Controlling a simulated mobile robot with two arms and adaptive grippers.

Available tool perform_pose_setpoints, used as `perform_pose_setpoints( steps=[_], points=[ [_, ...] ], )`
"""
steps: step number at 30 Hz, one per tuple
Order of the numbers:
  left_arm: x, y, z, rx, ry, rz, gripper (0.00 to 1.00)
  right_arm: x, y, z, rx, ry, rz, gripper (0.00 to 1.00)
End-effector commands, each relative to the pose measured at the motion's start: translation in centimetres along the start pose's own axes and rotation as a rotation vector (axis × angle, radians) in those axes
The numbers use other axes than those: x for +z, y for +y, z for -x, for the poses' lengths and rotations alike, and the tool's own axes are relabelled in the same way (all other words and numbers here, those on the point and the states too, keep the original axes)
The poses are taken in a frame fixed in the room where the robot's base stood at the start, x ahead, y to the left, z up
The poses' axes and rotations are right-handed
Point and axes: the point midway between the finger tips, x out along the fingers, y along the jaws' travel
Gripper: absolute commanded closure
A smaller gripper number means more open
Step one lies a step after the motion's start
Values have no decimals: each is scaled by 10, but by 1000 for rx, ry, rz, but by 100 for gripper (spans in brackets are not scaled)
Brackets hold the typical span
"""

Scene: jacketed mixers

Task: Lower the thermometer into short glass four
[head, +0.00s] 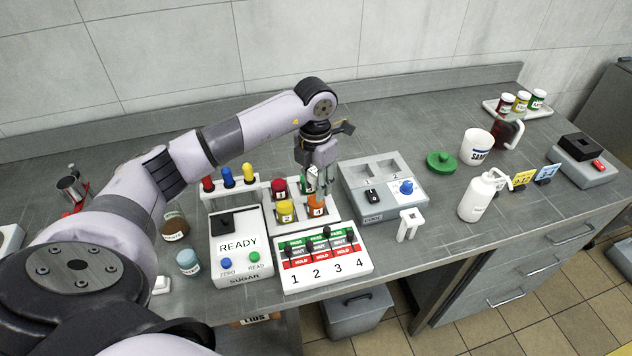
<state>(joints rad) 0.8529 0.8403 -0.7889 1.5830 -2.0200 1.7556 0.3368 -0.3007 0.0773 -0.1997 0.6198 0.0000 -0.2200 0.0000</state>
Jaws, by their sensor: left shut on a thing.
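My left gripper (318,178) points down over the white rack (332,222) of short glasses. It is shut on a slim pale thing (323,186), seemingly the thermometer, mostly hidden by the fingers. Short glass four (316,207), with orange contents and a number label, sits at the rack's front right, just below the fingertips. I cannot tell whether the thermometer's tip is inside it. A red glass (279,187) stands at the back left and a yellow one (285,211) at the front left. A green one (306,185) is partly hidden behind the gripper. My right gripper is out of view.
A panel numbered 1 to 4 (325,268) lies in front of the rack. Red, blue and yellow-topped droppers (228,178) stand behind left.

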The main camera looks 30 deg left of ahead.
Motion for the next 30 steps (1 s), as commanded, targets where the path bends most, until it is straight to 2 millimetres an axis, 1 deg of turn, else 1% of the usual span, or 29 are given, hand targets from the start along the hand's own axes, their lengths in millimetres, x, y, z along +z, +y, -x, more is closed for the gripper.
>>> perform_pose_setpoints(
  steps=[3,4,6,14,20,30],
  points=[
    [0,0,0,0,0,0,91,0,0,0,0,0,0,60],
    [0,0,0,0,0,0,67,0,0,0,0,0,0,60],
    [0,0,0,0,0,0,62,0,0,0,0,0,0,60],
    [0,0,0,0,0,0,45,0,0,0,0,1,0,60],
    [0,0,0,0,0,0,45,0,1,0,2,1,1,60],
    [0,0,0,0,0,0,24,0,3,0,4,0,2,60]
  ],
)
